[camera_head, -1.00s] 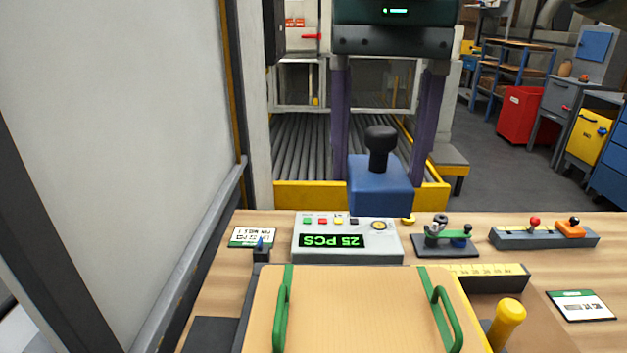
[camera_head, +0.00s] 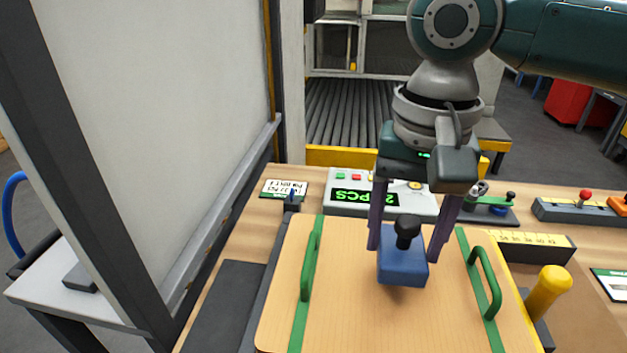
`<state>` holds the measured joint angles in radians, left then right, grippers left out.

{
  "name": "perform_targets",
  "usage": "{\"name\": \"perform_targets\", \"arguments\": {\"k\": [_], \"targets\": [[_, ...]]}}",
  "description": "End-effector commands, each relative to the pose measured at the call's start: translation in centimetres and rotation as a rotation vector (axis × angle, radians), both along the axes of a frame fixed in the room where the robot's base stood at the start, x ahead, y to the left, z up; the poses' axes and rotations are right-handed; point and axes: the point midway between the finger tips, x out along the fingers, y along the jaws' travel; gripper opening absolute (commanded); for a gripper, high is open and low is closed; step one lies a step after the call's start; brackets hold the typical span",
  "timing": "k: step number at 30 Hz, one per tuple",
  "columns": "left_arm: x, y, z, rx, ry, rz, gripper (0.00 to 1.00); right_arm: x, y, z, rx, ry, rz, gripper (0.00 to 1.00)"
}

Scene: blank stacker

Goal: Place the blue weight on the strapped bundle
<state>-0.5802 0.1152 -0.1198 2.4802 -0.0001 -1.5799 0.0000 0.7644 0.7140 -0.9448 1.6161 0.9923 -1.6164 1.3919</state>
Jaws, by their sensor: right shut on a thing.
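The blue weight (camera_head: 402,268) is a blue block with a black knob on top. It is upright over the wooden top of the strapped bundle (camera_head: 350,290), right of its middle and towards the far edge. I cannot tell whether its underside touches the wood. The bundle has two green straps with raised green loops, one on each side of the weight. My right gripper (camera_head: 405,254) points down and is shut on the weight, one purple finger on each side. My left gripper is not in view.
A counter reading PCS (camera_head: 350,197) stands behind the bundle, partly hidden by my gripper. A yellow knob (camera_head: 549,290) rises at the bundle's right. A framed pale panel (camera_head: 150,110) closes off the left. A dark fixture (camera_head: 489,207) stands at the back right.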

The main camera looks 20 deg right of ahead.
Motion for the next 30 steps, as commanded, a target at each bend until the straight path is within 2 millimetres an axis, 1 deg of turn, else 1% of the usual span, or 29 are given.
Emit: {"name": "perform_targets", "arguments": {"k": [1, 3, 6, 19, 20, 27, 30], "targets": [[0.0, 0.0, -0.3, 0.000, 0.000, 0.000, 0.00, 0.0, 0.0, -0.9, 0.000, 0.001, -0.001, 0.00], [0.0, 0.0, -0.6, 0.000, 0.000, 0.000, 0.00, 0.0, 0.0, -2.0, 0.000, 0.001, 0.000, 0.00], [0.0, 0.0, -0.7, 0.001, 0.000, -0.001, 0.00, 0.0, 0.0, -3.0, 0.000, 0.000, 0.000, 0.00], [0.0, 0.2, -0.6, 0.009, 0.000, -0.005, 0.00, 0.0, 0.0, -3.4, 0.000, -0.001, 0.000, 0.00], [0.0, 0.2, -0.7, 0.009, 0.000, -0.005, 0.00, 0.0, 0.0, -3.6, 0.000, 0.001, 0.000, 0.70], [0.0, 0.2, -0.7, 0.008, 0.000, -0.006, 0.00, 0.0, 0.0, -3.5, -0.002, 0.001, 0.000, 0.97], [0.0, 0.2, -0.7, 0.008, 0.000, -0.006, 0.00, 0.0, 0.0, -3.5, -0.002, 0.001, 0.000, 0.98]]}}
